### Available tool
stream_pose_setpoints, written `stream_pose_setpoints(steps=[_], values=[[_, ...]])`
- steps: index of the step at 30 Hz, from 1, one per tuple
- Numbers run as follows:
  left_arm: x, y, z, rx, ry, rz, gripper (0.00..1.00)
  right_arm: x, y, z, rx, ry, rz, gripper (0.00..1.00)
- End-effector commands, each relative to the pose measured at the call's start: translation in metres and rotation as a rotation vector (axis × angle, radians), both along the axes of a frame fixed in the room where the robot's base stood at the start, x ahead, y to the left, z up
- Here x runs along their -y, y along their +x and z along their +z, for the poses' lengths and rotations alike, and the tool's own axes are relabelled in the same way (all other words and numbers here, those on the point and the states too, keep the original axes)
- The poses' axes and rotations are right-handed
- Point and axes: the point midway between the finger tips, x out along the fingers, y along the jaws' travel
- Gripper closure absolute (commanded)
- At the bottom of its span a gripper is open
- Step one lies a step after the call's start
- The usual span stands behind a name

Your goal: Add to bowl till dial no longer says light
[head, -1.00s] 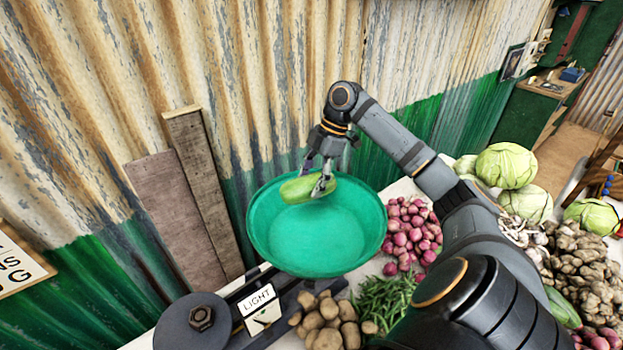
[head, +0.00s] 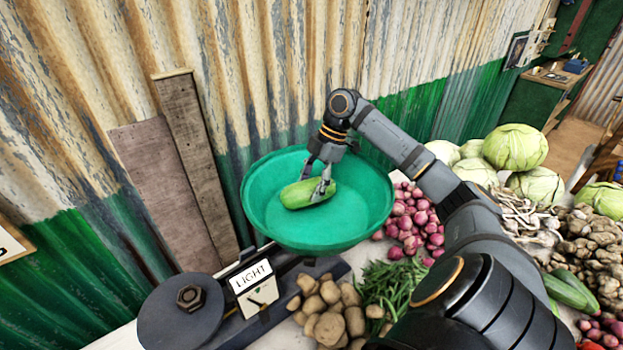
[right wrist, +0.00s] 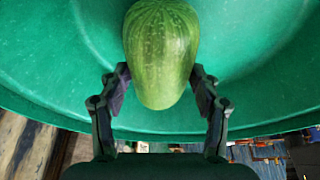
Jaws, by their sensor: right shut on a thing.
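My right gripper (head: 320,186) is shut on a green cucumber-like vegetable (head: 296,195), low inside the green bowl (head: 270,232). In the right wrist view the vegetable (right wrist: 160,50) lies between the two fingers (right wrist: 160,88), with the bowl (right wrist: 60,60) behind it. I cannot tell whether the vegetable touches the bowl's bottom. Nothing else is visible in the bowl. The bowl sits on the scale beside the dial card (head: 252,277), which reads LIGHT. My left gripper is not in view.
Potatoes (head: 328,315), green chillies (head: 392,285), red onions (head: 412,225), cabbages (head: 515,148) and ginger (head: 585,238) crowd the table. More green vegetables (head: 570,290) lie at the right. A corrugated wall (head: 240,80) stands behind the bowl.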

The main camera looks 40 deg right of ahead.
Motion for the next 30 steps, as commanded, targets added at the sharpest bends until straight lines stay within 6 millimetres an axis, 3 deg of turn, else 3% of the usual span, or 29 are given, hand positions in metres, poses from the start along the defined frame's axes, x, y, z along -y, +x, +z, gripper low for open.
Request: stream_pose_setpoints(steps=[8, 9, 14, 30], values=[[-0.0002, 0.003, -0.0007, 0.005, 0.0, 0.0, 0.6, 0.0, 0.0, -0.0023, 0.0, 0.0, 0.0, 0.78], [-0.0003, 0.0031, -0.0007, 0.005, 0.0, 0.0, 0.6, 0.0, 0.0, -0.0023, 0.0, 0.0, 0.0, 0.34], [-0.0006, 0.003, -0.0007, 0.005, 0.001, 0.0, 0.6, 0.0, 0.0, -0.0023, 0.0, 0.0, 0.0, 0.12], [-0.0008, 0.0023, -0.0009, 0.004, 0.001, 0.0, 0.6, 0.0001, -0.0001, -0.0028, 0.0, -0.001, 0.0, 0.1]])
